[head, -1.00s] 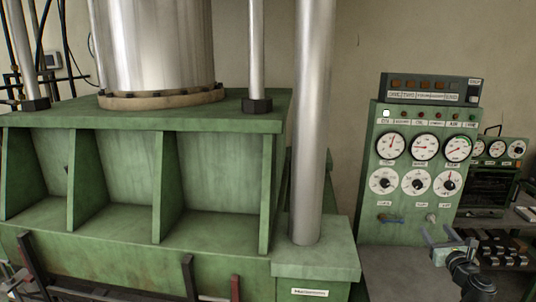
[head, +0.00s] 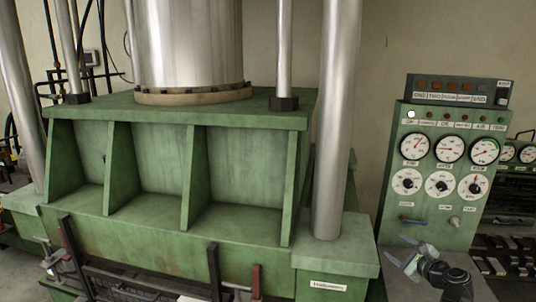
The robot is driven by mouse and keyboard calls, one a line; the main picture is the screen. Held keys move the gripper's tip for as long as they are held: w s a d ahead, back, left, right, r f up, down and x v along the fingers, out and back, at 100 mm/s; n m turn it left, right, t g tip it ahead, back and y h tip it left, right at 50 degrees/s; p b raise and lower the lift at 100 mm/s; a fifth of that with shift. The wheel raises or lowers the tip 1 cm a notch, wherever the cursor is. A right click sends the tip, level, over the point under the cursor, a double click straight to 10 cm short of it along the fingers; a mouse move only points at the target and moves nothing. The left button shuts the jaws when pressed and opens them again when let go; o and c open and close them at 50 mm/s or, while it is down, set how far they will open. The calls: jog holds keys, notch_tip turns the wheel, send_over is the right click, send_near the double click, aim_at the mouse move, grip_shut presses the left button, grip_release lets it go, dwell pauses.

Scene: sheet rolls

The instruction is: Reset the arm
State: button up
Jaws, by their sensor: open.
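My gripper (head: 398,250) shows at the lower right of the head view, in front of the green control panel. Its two grey fingers are spread apart and point to the left. I see nothing between them. Behind it, my dark wrist and arm run down to the bottom edge.
A large green press (head: 160,240) with a steel cylinder (head: 190,45) and columns fills the left and middle. A green control panel (head: 437,160) with several gauges stands at the right. Dark blocks lie on a rack (head: 505,262) at the far right.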

jog(key=a+f+n+g+y, duration=0.25)
jog(key=a+f+n, duration=0.3)
jog(key=a, duration=0.45)
jog(key=a+f+n+g+y, duration=0.1)
jog(key=a+f+n+g, duration=0.4)
jog(key=a, duration=0.5)
jog(key=s+a+f+n+g+h, duration=0.5)
jog(key=s+a+n, duration=0.6)
jog(key=n, duration=0.4)
jog(key=shift+s+f+g, duration=0.2)
jog(key=shift+f+g, duration=0.6)
jog(key=shift+g, duration=0.25)
